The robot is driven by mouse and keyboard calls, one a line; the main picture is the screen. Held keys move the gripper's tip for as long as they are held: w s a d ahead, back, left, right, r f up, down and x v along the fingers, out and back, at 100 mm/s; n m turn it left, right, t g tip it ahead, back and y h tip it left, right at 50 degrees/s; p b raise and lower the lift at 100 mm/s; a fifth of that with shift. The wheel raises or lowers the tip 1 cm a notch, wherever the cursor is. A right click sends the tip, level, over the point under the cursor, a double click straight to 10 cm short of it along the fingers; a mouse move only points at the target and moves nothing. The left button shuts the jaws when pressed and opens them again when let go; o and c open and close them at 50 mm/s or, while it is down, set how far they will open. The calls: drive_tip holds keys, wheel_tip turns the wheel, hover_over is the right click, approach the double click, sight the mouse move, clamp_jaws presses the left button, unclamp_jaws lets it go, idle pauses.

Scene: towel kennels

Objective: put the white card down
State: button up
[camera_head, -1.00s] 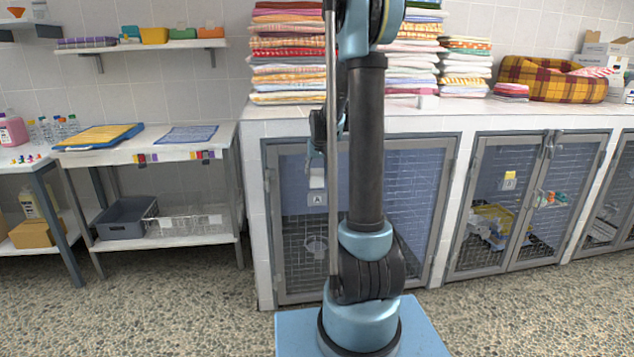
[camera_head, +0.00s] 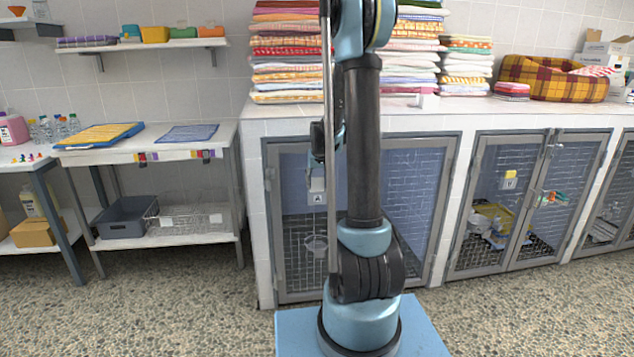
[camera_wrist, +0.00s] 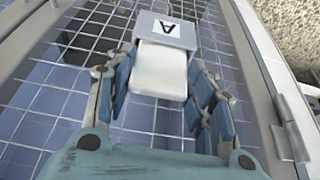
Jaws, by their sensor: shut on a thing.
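The white card (camera_wrist: 160,73) is between the two fingers of my gripper (camera_wrist: 162,84) in the wrist view. My gripper is shut on it by its sides. A grey plate marked A (camera_wrist: 166,28) is fixed to the mesh kennel door, right at the card's far edge. I cannot tell whether the card touches the plate or sits in it. In the head view the card (camera_head: 317,184) shows small, just above the A plate (camera_head: 318,198). My gripper there is partly hidden behind my own arm.
The mesh kennel door (camera_head: 410,215) and its grey frame (camera_wrist: 262,80) are close around my gripper. The counter above carries stacks of folded towels (camera_head: 288,50). Another kennel door to the right has a plate with a yellow card (camera_head: 510,175). Open floor lies in front.

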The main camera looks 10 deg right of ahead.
drive_tip(key=shift+f, duration=0.15)
drive_tip(key=o, duration=1)
drive_tip(key=shift+o, duration=0.2)
